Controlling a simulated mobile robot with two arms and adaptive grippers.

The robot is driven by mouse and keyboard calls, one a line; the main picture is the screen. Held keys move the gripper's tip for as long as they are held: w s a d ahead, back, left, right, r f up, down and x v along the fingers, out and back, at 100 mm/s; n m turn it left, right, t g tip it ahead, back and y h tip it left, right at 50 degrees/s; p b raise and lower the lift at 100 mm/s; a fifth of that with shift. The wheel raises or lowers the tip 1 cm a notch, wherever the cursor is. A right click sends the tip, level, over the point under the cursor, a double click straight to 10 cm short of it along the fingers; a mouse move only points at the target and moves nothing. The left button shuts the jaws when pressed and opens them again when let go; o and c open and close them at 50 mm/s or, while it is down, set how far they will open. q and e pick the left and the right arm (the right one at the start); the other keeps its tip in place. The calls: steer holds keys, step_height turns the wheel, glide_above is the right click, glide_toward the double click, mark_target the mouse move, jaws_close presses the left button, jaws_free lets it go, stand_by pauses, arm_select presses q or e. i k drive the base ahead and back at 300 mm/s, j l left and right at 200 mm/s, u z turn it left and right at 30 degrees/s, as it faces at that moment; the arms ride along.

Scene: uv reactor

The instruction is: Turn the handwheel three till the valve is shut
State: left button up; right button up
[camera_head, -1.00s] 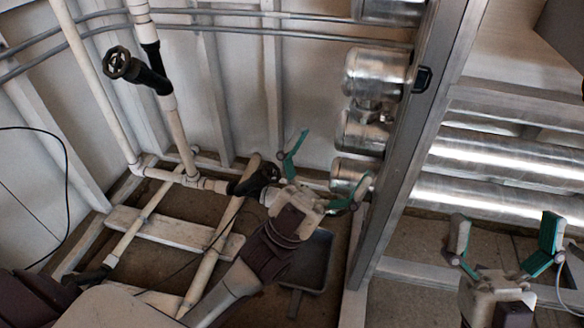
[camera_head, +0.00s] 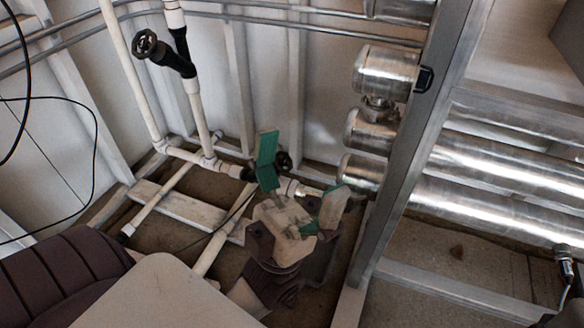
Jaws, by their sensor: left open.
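A black handwheel (camera_head: 145,43) stands on a black valve on the upright white pipe at the upper left. A second black handwheel (camera_head: 283,162) sits low on the white pipe run, partly hidden behind a green finger of my left gripper (camera_head: 303,166). No number shows, so I cannot tell which wheel is three. My left gripper is open, with its fingers spread around empty space. One finger overlaps the lower valve in the picture; I cannot tell whether it touches. My right gripper is out of view.
Steel vessels (camera_head: 386,72) and a metal upright (camera_head: 411,150) stand right of my left gripper. Large steel pipes (camera_head: 490,165) run behind the upright. White floor pipes (camera_head: 162,200) and a plank (camera_head: 185,207) lie at left. A thin black cable hangs at far left.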

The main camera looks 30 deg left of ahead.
mark_target(279, 163)
steer(key=l+u, duration=0.1)
steer(key=l, duration=0.6)
steer(key=l+u, duration=0.15)
steer(key=l, duration=0.5)
steer(key=k, duration=0.1)
